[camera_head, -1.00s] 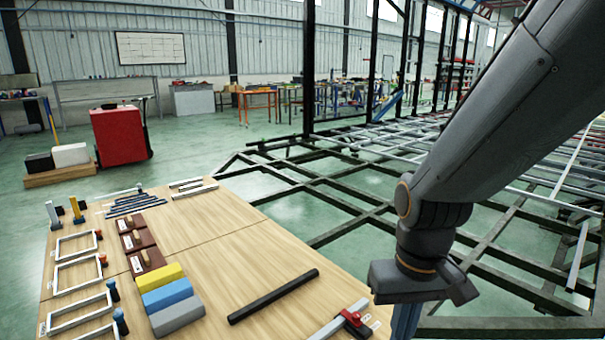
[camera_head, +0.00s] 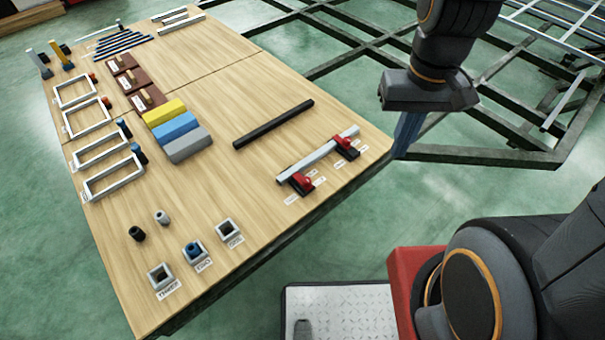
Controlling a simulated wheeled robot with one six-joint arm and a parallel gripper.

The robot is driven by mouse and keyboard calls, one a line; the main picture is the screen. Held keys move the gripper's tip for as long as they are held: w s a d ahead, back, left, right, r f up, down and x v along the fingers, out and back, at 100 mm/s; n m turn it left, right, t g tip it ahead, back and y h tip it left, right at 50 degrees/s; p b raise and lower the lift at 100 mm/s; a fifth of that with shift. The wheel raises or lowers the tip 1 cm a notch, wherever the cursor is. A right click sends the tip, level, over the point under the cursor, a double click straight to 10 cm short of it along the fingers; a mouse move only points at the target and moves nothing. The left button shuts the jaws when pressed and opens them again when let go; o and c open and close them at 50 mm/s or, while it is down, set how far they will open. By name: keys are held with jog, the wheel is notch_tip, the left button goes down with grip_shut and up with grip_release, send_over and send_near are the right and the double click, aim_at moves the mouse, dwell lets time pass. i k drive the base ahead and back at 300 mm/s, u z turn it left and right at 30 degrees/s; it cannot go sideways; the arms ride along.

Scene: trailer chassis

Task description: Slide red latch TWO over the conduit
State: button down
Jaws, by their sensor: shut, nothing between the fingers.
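Two red latches on dark bases sit near the table's right edge, a nearer red latch (camera_head: 301,183) and a farther red latch (camera_head: 345,147). Small white labels lie beside each; I cannot read which is TWO. A pale grey bar (camera_head: 320,152), seemingly the conduit, runs across both bases with the red parts at its right side. I cannot tell whether either latch covers it. My gripper (camera_head: 428,92) is shut and empty, above and right of the farther latch in the picture and apart from both latches. Its fingertips are hard to make out.
A black bar (camera_head: 273,124) lies left of the conduit. Yellow, blue and grey blocks (camera_head: 172,125), pale frames (camera_head: 114,187) and square sockets (camera_head: 161,278) stand farther left on the table (camera_head: 227,84). A dark chassis frame (camera_head: 480,120) lies beyond the right edge.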

aim_at(305, 182)
jog(key=z, duration=1.6)
jog(key=k, duration=0.5)
jog(key=u, duration=1.2)
